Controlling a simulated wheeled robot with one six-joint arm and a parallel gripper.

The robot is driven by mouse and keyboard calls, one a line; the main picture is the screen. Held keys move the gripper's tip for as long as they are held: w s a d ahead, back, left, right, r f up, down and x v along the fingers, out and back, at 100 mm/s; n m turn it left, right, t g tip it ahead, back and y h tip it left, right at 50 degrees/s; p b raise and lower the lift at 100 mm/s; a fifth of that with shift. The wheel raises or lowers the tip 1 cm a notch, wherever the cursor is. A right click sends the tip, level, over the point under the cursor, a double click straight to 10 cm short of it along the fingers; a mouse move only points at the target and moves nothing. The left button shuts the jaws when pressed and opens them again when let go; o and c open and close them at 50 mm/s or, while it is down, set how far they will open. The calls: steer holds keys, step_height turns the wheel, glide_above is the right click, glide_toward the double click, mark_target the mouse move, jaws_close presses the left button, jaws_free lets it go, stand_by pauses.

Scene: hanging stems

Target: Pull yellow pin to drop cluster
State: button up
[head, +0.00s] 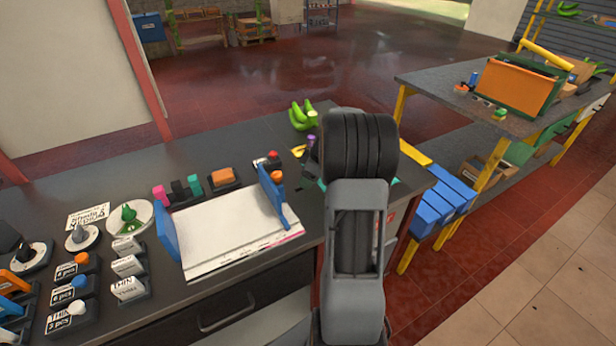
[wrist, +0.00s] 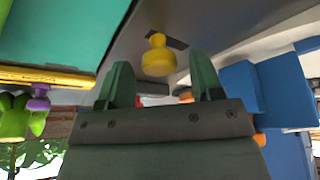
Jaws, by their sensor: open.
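The yellow pin (wrist: 157,58) shows in the wrist view as a round knob with a narrower neck, set against a grey surface. My gripper (wrist: 160,72) is open, with its two green fingers on either side of the pin in the picture. The fingers look apart from the pin; the exact depth gap is unclear. A green banana cluster (head: 302,116) shows at the far edge of the dark counter in the head view. Green fruit with a purple piece (wrist: 38,104) shows at the left of the wrist view. My arm hides the gripper and the pin in the head view.
The dark counter (head: 120,185) holds a white board (head: 235,235) between blue side plates and several knobs and labelled blocks. Blue boxes (head: 440,205) stand right of my arm. A blue block (wrist: 240,90) is close to the right finger in the wrist view.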

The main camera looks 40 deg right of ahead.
steer(key=shift+a+f, duration=0.1)
steer(key=shift+f, duration=0.1)
jaws_close()
stand_by(0.6)
